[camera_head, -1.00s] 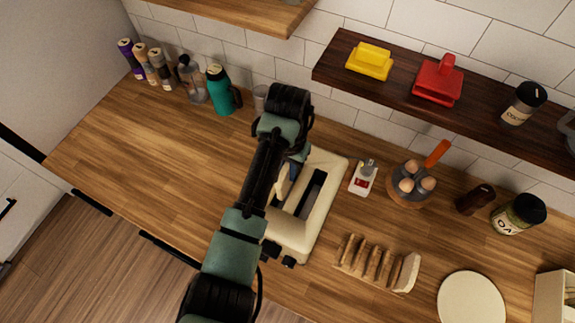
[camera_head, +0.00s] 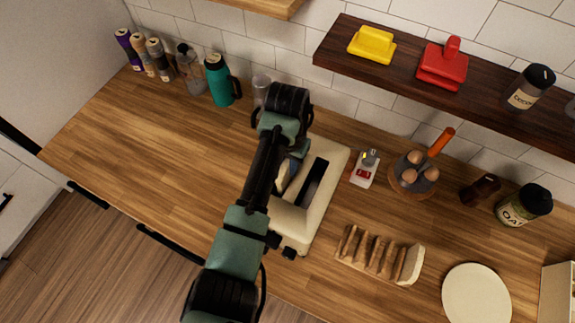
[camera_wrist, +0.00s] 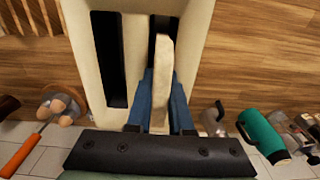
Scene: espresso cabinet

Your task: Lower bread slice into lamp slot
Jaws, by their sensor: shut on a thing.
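A cream toaster (camera_head: 325,190) stands on the counter below my arm. It has two long dark slots; one (camera_head: 312,185) shows clear in the head view. I cannot make out a lamp on it. In the wrist view, the left slot (camera_wrist: 108,60) is empty as far as I see. My gripper (camera_wrist: 162,78) has blue fingers shut on a pale bread slice (camera_wrist: 163,55). The slice is on edge, lined up along the right slot (camera_wrist: 160,22). I cannot tell whether its lower edge is inside. In the head view my arm mostly hides the gripper and slice.
A wooden rack (camera_head: 378,257) and a small white device (camera_head: 365,170) stand right of the toaster. A pan with eggs (camera_head: 413,175) is farther right. The left counter is clear.

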